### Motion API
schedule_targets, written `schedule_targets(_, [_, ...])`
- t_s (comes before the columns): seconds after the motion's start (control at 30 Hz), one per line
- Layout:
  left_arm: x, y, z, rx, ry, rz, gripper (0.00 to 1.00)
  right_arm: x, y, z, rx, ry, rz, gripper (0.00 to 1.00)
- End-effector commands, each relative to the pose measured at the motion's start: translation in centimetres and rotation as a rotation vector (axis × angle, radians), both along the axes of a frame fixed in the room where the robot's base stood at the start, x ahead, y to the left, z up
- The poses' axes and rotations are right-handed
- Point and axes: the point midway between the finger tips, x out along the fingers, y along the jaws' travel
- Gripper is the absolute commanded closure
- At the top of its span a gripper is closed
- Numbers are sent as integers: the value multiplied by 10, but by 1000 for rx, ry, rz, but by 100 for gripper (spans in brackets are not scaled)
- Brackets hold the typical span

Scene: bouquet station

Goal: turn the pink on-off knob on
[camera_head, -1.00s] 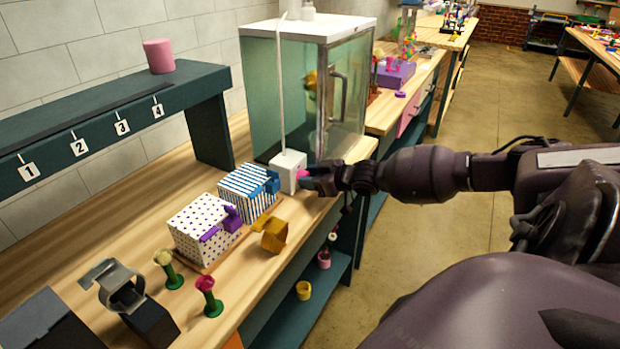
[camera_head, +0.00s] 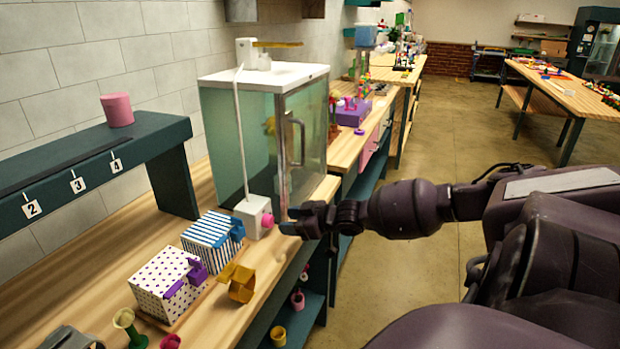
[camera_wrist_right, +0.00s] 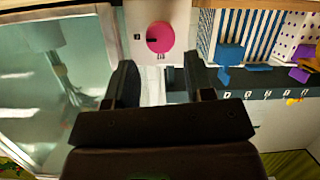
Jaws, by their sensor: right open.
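The pink knob (camera_head: 267,220) sits on the front of a small white box (camera_head: 250,217) at the near corner of the glass cabinet. In the right wrist view the round knob (camera_wrist_right: 160,37) shows face-on with a dark mark on its left side, and small marks stand beside and below it. My right gripper (camera_head: 287,220) is just to the right of the knob, apart from it. In the right wrist view its two fingers (camera_wrist_right: 150,85) are spread with nothing between them, and the knob lies beyond their tips. My left gripper is not in view.
The glass cabinet (camera_head: 228,145) with a metal handle stands behind the white box, and a white cord runs up its side. A blue-striped box (camera_head: 208,236), a purple-dotted box (camera_head: 163,287) and a golden piece (camera_head: 240,283) stand nearby. The floor at right is clear.

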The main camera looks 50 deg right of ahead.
Motion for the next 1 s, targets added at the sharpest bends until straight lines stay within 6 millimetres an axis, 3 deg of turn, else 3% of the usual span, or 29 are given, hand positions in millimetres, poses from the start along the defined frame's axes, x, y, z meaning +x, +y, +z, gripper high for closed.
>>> schedule_targets(0.43, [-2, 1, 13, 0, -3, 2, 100, -45, -14, 16, 1, 1, 0, 51])
schedule_targets(1.0, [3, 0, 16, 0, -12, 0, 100, -52, -16, 18, 0, 0, 1, 51])
